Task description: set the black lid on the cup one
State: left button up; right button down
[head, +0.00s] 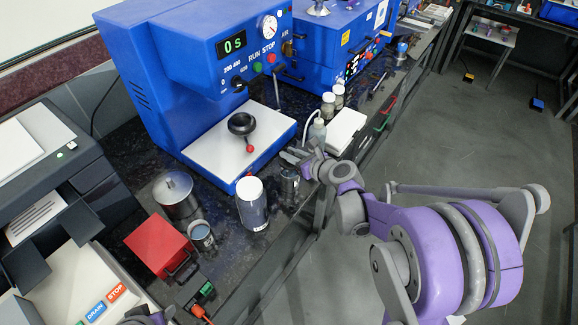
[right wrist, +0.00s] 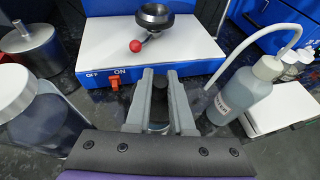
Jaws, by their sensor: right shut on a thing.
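My right gripper (head: 292,157) is shut at the front edge of the dark bench. In the right wrist view its fingers (right wrist: 160,80) close on a small dark piece (right wrist: 161,98), which looks like the black lid; the fingers hide most of it. A small grey cup (head: 289,183) stands just below the gripper in the head view. A grey rounded shape shows beneath the dark piece in the wrist view; I cannot tell whether they touch. Another small cup (head: 202,236) stands farther left. Only a bit of my left gripper (head: 147,318) shows at the bottom edge.
A white-lidded jar (head: 252,205) stands left of the right gripper, and a wash bottle (head: 317,135) on the other side. Behind is the blue press (head: 200,50) with its white plate. A metal pot (head: 175,192) and red box (head: 158,243) are farther left.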

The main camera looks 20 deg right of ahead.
aim_at(290, 165)
jog(key=shift+w+f, duration=0.1)
jog(key=shift+f, duration=2.2)
jog(key=shift+f+b, duration=0.2)
jog(key=shift+b, duration=0.2)
jog(key=c, duration=0.8)
grip_release()
jog(key=shift+r, duration=0.1)
